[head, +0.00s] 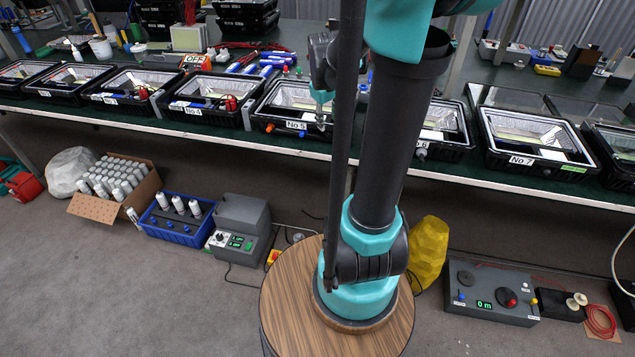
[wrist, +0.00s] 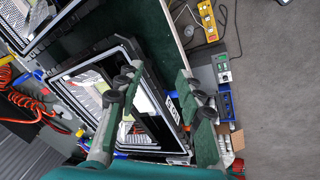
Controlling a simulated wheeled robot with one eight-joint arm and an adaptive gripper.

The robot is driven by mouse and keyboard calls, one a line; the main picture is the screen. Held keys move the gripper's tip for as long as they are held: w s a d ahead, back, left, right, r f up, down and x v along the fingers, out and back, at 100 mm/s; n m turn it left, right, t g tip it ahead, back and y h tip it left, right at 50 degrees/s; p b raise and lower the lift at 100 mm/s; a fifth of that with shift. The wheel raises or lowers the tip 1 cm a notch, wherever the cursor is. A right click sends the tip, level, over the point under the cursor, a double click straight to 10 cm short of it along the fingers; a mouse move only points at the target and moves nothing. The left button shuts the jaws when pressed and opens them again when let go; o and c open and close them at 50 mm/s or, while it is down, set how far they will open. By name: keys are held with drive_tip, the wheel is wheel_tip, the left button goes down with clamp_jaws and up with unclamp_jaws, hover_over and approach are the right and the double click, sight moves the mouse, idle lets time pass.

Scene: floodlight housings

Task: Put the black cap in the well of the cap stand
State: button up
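I cannot make out the black cap or the cap stand with its well for certain in either view. My gripper (wrist: 158,78) is open in the wrist view, its two green-padded fingers wide apart with nothing between them. In the head view my gripper (head: 321,104) hangs over the open floodlight housing marked No 5 (head: 258,119), partly hidden by my arm. That housing's black rim also shows in the wrist view (wrist: 140,55). A blue plug and an orange plug are on its front side.
More housings, including No 7 (head: 521,160), line the long green bench. Below on the floor are a blue crate (head: 178,236) with white cylinders, a grey control box (head: 240,222), a yellow rock-like object (head: 429,250) and a grey panel box (head: 491,293). Open floor lies in front.

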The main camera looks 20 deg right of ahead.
drive_tip(key=s+a+f+m, duration=0.1)
drive_tip(key=s+a+f, duration=0.1)
drive_tip(key=s, duration=0.3)
drive_tip(key=s+a+f+m+y, duration=0.1)
drive_tip(key=s+a+f+m, duration=0.1)
drive_tip(key=s, duration=0.4)
drive_tip(key=s+a+f+m+t, duration=0.1)
drive_tip(key=s+a+f, duration=0.3)
drive_tip(key=s, duration=0.2)
drive_tip(key=shift+a+f+y, duration=0.2)
drive_tip(key=shift+a+y, duration=0.1)
drive_tip(key=shift+a, duration=0.05)
